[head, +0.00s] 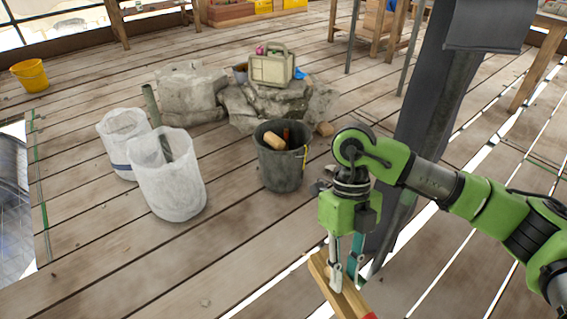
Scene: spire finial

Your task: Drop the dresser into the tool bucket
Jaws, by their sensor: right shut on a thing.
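The tool bucket (279,170) is dark grey and stands upright on the planks near the middle of the head view. A light wooden piece and a darker handle show in its mouth, with yellow at its right rim. My right gripper (344,278) points down in front of the bucket and to its right, apart from it. It is shut on a long light wooden tool, which looks like the dresser (322,271). The dresser slants down to the right, with a red part at the bottom edge, where the picture cuts it off. My left gripper is out of view.
Two whitish sacks or tubs (172,182) stand left of the bucket. Grey stones (235,103) behind it carry a beige radio-like box (271,69). A dark slanting post (432,110) rises right of the bucket, behind my right arm. Bare planks lie front left.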

